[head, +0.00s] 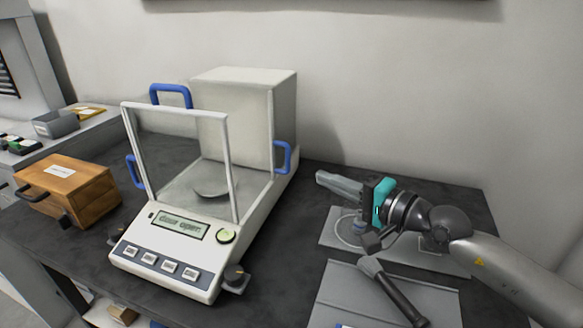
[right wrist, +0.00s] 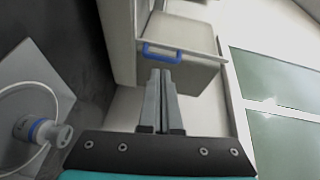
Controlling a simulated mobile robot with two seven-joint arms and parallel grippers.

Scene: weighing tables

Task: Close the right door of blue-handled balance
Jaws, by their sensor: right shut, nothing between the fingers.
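The white balance (head: 165,262) stands on the dark table, with blue handles at its top, left and right. Its display (head: 180,226) reads "door open". The blue handle of the right door (head: 283,157) is at the rear of the right side, and that side looks open towards the front. My right gripper (head: 319,177) is shut and empty, to the right of this handle and apart from it in the head view. In the right wrist view its fingers (right wrist: 162,76) point at the blue handle (right wrist: 163,54), with the tips close below it in the picture. My left gripper is out of view.
A wooden box (head: 62,187) stands left of the balance. Grey mats (head: 340,298) lie on the right, with a dark-handled tool (head: 393,292). Bare table lies between balance and mats.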

